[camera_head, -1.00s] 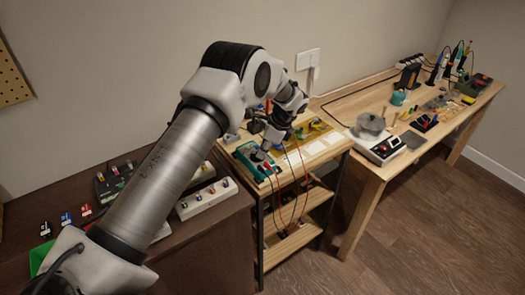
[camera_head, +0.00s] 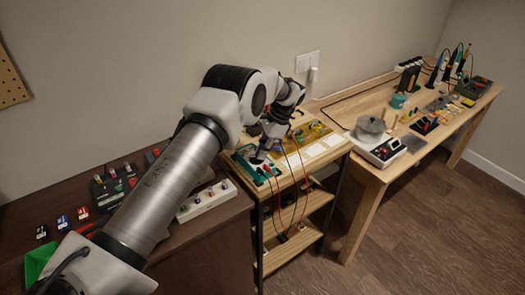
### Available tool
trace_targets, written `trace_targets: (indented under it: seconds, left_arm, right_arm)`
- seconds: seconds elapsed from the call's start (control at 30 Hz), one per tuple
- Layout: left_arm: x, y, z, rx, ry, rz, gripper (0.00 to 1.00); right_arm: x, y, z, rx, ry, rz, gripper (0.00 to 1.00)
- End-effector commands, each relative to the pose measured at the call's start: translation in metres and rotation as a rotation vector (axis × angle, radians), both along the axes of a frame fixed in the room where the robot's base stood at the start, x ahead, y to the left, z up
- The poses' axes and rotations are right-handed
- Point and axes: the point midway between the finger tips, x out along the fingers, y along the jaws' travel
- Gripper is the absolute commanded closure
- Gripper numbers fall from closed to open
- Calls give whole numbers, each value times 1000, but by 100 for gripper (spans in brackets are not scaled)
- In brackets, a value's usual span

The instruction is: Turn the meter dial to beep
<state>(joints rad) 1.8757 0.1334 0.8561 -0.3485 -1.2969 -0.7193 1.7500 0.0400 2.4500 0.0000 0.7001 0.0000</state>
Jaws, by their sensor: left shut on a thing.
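The meter (camera_head: 245,153) is a teal-green box lying on the small wooden shelf stand in the middle of the head view. Red and dark leads run from it and hang over the stand's front. My left gripper (camera_head: 259,157) reaches down from above onto the meter, its fingers at the meter's face. It is shut on the meter dial, which the fingers hide. The dial's setting cannot be read from here. My right gripper is not in view.
A dark cabinet (camera_head: 215,250) with small coloured parts stands to the left. A long wooden bench (camera_head: 345,108) on the right holds a pot-like item on a unit (camera_head: 370,130) and several tools. Hanging leads (camera_head: 281,212) cross the stand's open front.

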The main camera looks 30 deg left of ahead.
Motion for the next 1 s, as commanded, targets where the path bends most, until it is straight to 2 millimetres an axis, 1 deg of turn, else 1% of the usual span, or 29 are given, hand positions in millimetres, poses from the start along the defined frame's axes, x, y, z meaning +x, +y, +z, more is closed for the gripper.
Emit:
trace_targets:
  seconds: [0.03,0.17,0.2,0.23,0.27,0.67,0.77,0.87,1.0]
  left_arm:
    - [-3,-1,-4,-3,9,1,100]
    - [-3,-1,-4,-3,9,1,100]
    - [-3,-1,-4,-3,9,0,80]
    - [-3,-1,-4,-3,9,0,70]
    - [-3,-1,-4,-2,9,0,62]
    - [0,-1,1,-1,2,-1,62]
    - [4,-4,13,0,1,-2,62]
    - [11,-10,34,0,-1,-3,62]
    - [22,-20,68,0,-1,-1,62]
  right_arm:
    - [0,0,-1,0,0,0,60]
    - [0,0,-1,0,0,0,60]
    - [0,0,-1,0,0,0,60]
    - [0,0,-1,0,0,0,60]
    - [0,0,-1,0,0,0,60]
    - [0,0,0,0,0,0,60]
    - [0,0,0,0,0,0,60]
    - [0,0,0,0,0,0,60]
    - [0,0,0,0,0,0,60]
